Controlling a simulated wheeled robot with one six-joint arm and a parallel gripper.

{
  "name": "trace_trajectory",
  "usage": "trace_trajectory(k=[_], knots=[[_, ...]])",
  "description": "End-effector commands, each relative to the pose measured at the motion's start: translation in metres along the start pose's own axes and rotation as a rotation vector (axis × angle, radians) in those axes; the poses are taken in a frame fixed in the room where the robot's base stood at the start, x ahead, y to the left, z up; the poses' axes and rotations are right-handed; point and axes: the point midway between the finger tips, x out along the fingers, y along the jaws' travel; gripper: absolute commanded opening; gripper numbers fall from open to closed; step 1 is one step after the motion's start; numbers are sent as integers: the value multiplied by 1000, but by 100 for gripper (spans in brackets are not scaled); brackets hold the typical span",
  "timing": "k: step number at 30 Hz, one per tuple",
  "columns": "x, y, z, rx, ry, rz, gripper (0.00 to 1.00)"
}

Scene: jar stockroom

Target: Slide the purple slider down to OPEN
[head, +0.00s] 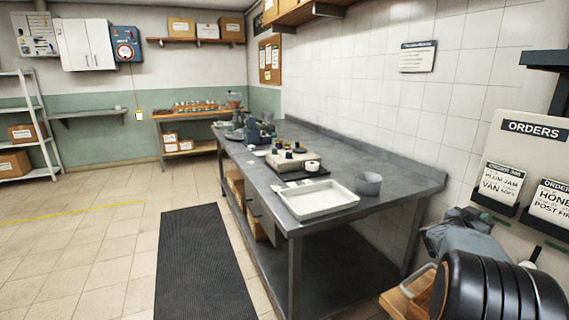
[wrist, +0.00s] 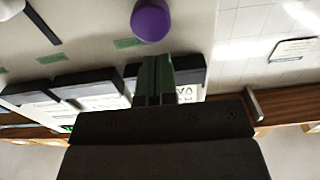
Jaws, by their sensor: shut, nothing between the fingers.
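The purple slider (wrist: 150,20) shows as a round purple knob at the top of the wrist view, on a pale board. My gripper (wrist: 156,62) is shut, its green fingers together and empty. The fingertips point toward the purple knob and appear just short of it in the picture; I cannot tell the depth gap. The slider's track and the OPEN label are not readable. In the head view the purple slider does not show, and my own arm fills the lower right corner.
The ORDERS board (head: 538,130) holds cards in dark holders, which also show in the wrist view (wrist: 90,88). A pale knob (wrist: 10,8) with a dark slot (wrist: 42,24) is at the wrist view's upper left. The grey workbench (head: 400,185) carries a white tray (head: 318,203).

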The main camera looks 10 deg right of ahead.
Motion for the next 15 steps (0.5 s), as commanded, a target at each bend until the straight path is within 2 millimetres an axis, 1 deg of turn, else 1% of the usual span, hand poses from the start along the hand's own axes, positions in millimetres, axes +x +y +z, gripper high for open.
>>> trace_trajectory(k=[15], knots=[[13,1,0,-1,0,1,0]])
